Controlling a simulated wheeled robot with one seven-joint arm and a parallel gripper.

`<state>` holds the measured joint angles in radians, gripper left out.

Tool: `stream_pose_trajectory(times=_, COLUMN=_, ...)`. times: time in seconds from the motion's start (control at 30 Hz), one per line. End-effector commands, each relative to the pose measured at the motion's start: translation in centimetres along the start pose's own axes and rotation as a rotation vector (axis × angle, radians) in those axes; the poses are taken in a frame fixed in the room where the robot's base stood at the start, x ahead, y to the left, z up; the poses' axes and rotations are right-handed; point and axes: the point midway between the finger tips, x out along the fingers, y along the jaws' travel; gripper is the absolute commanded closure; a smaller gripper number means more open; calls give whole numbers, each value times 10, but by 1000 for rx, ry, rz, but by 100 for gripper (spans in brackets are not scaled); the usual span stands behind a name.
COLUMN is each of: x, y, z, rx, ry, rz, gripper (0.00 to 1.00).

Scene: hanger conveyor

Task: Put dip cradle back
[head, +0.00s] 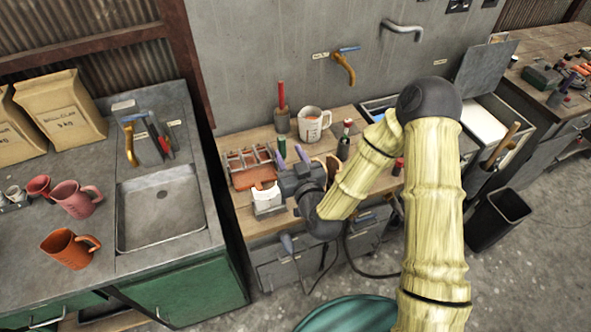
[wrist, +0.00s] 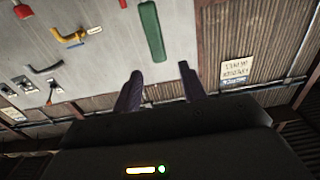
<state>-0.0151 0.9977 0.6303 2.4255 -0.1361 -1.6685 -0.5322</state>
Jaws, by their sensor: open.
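My gripper (head: 287,154) is over the workbench with its two purple fingers spread. In the wrist view the fingers (wrist: 158,84) stand apart with nothing held between them. A green upright object (head: 282,146) is just beyond the fingers; a green bar-like shape (wrist: 151,30) shows past the fingertips in the wrist view. No item is clearly identifiable as the dip cradle. A compartmented rack (head: 232,163) with reddish contents is left of my gripper, and a white-topped grey holder (head: 267,200) is below left of it. My wrist hides part of the bench.
A white mug (head: 313,123), a red-handled tool in a pot (head: 281,112) and a dark bottle (head: 344,143) stand behind my gripper. A yellow tap (head: 343,68) projects from the wall. A metal sink (head: 160,208) is at the left, with an orange mug (head: 70,248) beside it.

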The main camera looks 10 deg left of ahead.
Motion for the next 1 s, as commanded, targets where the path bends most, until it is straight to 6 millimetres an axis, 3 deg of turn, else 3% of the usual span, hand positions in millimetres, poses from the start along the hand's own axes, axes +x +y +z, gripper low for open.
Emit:
stream_pose_trajectory(times=0.1, x=-18, y=0, z=3, rx=-1, ry=0, rz=-1, gripper=58)
stream_pose_trajectory(times=0.3, x=-33, y=-1, z=1, rx=-1, ry=0, rz=-2, gripper=58)
stream_pose_trajectory(times=1.0, x=-34, y=2, z=0, rx=-1, ry=1, rz=3, gripper=58)
